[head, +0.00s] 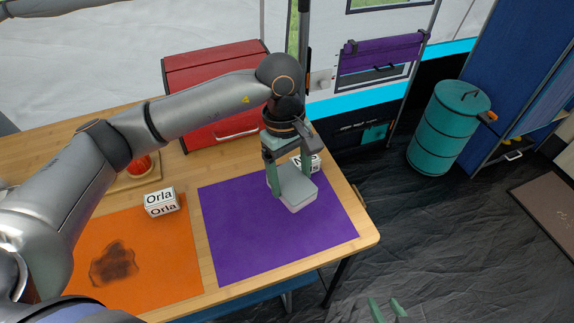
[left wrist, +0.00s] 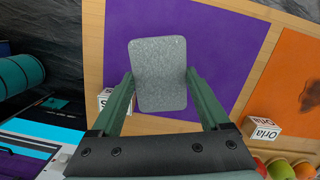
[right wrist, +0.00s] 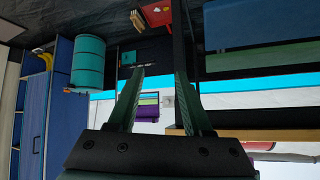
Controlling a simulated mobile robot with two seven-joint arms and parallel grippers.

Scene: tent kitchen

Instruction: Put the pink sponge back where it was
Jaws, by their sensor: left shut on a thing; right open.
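No pink sponge can be made out in any view. My left gripper (head: 288,168) is shut on a grey, flat, rounded block (head: 298,193), which could be a sponge. It holds the block over the back right part of the purple mat (head: 240,245); whether it touches the mat I cannot tell. The left wrist view shows the grey block (left wrist: 158,90) between both fingers. An orange mat (head: 165,270) with a dark smudge (head: 114,263) lies to the left. My right gripper (head: 387,308) is open and empty, low at the bottom edge of the head view.
A white "Orla" block (head: 162,203) stands at the orange mat's back edge. Another lettered block (head: 312,162) is partly hidden behind my left gripper. A red box (head: 213,85) stands at the back. A teal barrel (head: 447,130) stands off the table.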

